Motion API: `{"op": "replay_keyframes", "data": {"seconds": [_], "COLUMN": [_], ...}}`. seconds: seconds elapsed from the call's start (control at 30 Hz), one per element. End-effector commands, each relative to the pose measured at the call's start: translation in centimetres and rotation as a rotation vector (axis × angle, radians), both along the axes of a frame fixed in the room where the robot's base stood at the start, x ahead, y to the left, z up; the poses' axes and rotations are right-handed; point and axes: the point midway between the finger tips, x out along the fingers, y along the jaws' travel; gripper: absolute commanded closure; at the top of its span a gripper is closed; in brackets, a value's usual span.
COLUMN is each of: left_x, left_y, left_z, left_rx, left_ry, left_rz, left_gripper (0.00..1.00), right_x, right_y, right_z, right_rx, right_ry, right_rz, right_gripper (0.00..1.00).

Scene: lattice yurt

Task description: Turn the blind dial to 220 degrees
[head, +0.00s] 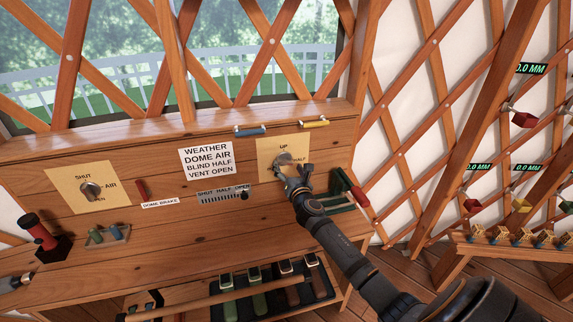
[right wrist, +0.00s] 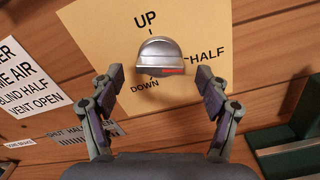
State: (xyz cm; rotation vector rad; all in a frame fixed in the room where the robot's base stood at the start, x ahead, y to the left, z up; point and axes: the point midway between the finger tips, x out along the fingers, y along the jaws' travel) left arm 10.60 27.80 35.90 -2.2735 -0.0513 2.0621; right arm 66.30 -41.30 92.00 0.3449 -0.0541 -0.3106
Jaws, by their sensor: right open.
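The blind dial (right wrist: 158,58) is a rounded silver knob on a tan plate (head: 266,147) marked UP, HALF and DOWN. It also shows in the head view (head: 283,158), partly covered by my gripper. A red mark shows on the knob's lower right, between HALF and DOWN in the right wrist view. My right gripper (head: 292,172) is open in front of the dial. Its fingers stand left and right of the knob, apart from it. A dark grey part at the head view's left edge (head: 12,283) seems to be my left gripper; its jaws are unclear.
A sign (head: 207,160) reads BLIND HALF, VENT OPEN. Left are an air dial (head: 91,190) and a red dome brake lever (head: 143,189). A SHUT HALF OPEN slider (head: 244,194) sits below the sign. A green fixture with a red handle (head: 359,195) stands close right of my gripper.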

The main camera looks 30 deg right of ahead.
Motion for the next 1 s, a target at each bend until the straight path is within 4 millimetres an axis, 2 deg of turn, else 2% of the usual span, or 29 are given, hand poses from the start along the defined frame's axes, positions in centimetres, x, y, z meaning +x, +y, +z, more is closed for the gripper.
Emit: {"op": "replay_keyframes", "data": {"seconds": [0.1,0.2,0.47,0.57,0.87,0.9,1.0], "left_x": [0.0,0.0,0.0,0.1,0.1,0.1,0.1], "left_y": [0.0,0.0,0.0,0.0,0.0,0.0,0.0], "left_z": [-0.2,-0.2,-0.2,-0.2,-0.2,-0.2,-0.2], "left_rx": [0.0,0.0,0.0,0.0,0.0,0.0,0.001], "left_ry": [0.0,0.0,-0.001,-0.001,-0.002,-0.002,-0.002], "left_rz": [0.0,0.0,0.0,0.0,0.0,0.0,0.0], "left_gripper": [0.6,0.6,0.6,0.6,0.6,0.6,0.6], "right_x": [1.6,2.2,2.4,2.3,2.3,2.3,2.3], "right_y": [-0.5,-0.7,-0.8,-0.8,-0.8,-0.8,-0.8], "right_z": [0.0,0.0,-0.1,-0.1,-0.1,-0.1,-0.1], "right_rx": [0.001,0.001,0.0,0.001,0.001,0.001,0.004], "right_ry": [-0.001,0.0,0.001,0.001,0.001,0.001,0.0], "right_rz": [-0.001,-0.001,-0.001,-0.001,-0.001,-0.001,-0.001], "right_gripper": [0.24,0.24,0.24,0.34,0.75,0.78,0.78]}}
